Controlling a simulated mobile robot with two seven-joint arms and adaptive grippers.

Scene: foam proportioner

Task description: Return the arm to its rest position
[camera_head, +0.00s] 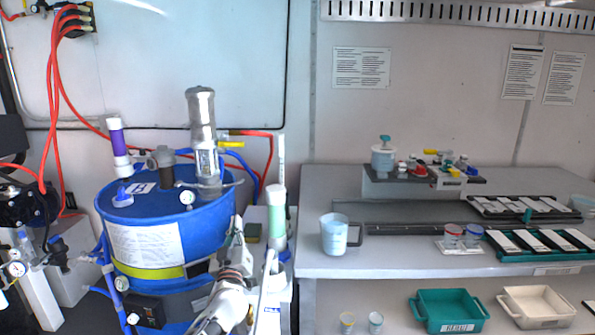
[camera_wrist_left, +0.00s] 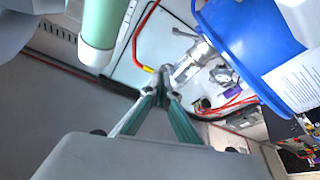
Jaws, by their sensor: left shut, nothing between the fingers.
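My left gripper (camera_head: 238,228) is in front of the right side of the blue drum (camera_head: 150,215) in the head view, with its arm coming up from the bottom edge. In the left wrist view the fingers of my left gripper (camera_wrist_left: 161,72) meet at their tips, shut and empty. A green and white cylinder (camera_head: 277,217) stands just right of the gripper. It also shows at the top of the left wrist view as a green cylinder (camera_wrist_left: 102,20), apart from the fingers. My right gripper is in neither view.
The grey bench (camera_head: 420,258) at right holds a pitcher (camera_head: 334,234), cups (camera_head: 452,235) and trays of strips. A teal bin (camera_head: 448,307) and a cream bin (camera_head: 536,304) sit below. Red hoses (camera_head: 58,90) hang at left.

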